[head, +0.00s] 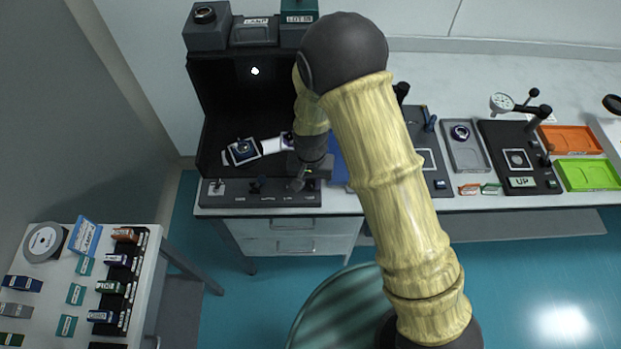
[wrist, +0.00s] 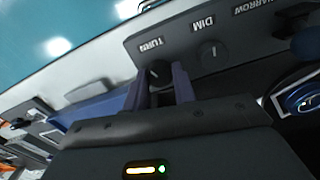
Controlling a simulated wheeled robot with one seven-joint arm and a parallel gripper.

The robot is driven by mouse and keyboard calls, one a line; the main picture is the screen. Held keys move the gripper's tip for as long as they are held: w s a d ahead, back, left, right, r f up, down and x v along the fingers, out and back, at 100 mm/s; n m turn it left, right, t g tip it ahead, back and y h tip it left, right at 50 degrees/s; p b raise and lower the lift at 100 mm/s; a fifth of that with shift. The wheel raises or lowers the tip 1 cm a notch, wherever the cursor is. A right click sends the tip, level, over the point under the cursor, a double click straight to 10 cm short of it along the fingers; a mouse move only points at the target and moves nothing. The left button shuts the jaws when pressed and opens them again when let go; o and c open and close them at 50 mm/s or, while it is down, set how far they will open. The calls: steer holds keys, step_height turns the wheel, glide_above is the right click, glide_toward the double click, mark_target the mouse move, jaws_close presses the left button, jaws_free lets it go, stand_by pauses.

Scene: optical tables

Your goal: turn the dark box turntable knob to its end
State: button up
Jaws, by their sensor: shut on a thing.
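The dark box (head: 222,128) stands open at the back left of the bench, with a row of controls on its front panel (head: 230,195). In the wrist view the panel appears upside down, and the turntable knob (wrist: 157,72) sits by the label TURN. My gripper (wrist: 163,78) has its two fingers on either side of this knob and is shut on it. In the head view my gripper (head: 300,182) is at the panel's right part, and my arm hides the knob. How far the knob is turned cannot be told.
A DIM knob (wrist: 208,52) is beside the turntable knob. A small device (head: 243,150) lies inside the box. A blue panel (head: 338,168) is just right of my gripper. Black stations (head: 520,180) and trays line the right bench. A side table (head: 50,285) holds small parts.

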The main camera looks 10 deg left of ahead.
mark_target(311, 183)
steer(key=shift+w+r+m+p, duration=0.15)
steer(key=shift+m+p, duration=0.3)
steer(key=shift+m, duration=1.25)
steer(key=o, duration=1)
step_height(311, 183, up, 17)
steer(key=shift+b, duration=0.4)
steer(key=shift+r, duration=0.1)
